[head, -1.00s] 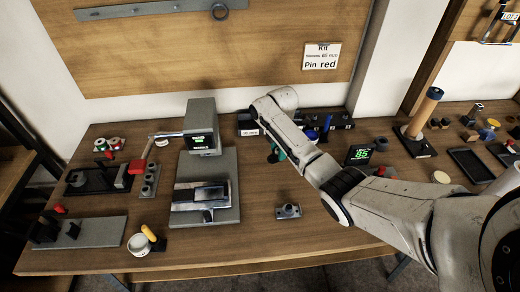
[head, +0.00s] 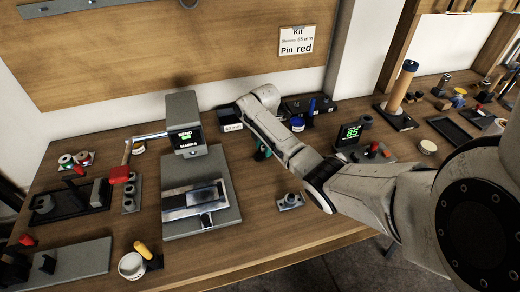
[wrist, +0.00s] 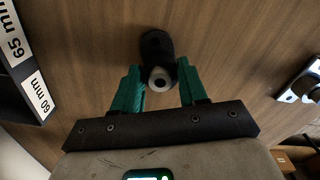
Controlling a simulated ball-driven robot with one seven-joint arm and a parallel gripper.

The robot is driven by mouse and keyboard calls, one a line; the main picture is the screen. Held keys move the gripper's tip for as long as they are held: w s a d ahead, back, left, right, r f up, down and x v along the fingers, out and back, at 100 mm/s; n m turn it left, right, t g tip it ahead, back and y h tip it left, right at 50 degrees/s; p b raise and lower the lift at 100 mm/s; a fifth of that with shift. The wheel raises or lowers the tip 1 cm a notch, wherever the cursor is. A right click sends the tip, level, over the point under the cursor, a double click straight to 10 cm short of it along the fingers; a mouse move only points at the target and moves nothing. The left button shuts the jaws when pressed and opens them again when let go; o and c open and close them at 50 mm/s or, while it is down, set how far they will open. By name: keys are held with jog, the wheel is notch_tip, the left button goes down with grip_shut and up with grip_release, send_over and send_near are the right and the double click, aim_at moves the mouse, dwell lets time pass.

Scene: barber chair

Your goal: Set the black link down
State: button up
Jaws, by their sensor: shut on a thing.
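My gripper (wrist: 161,88) has green fingers and is shut on the black link (wrist: 156,45). The link is a dark rounded piece with a pale grey ring at its near end, seen between the fingertips in the wrist view. It is over the wooden tabletop; I cannot tell whether it touches the wood. In the head view my gripper (head: 262,151) is just right of and in front of the labelled bins, and my arm and fingers largely hide the link.
Bins marked 65 mm and 60 mm (wrist: 28,70) stand close on the left in the wrist view. A small metal block with a post (head: 290,201) lies to the right. A grey press (head: 200,190) stands left. Bare wood (head: 240,170) lies between them.

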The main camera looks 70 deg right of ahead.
jog(key=shift+f, duration=0.15)
jog(key=o, duration=1.1)
jog(key=shift+o, duration=0.2)
notch_tip(320, 180, up, 12)
jog(key=shift+r, duration=0.2)
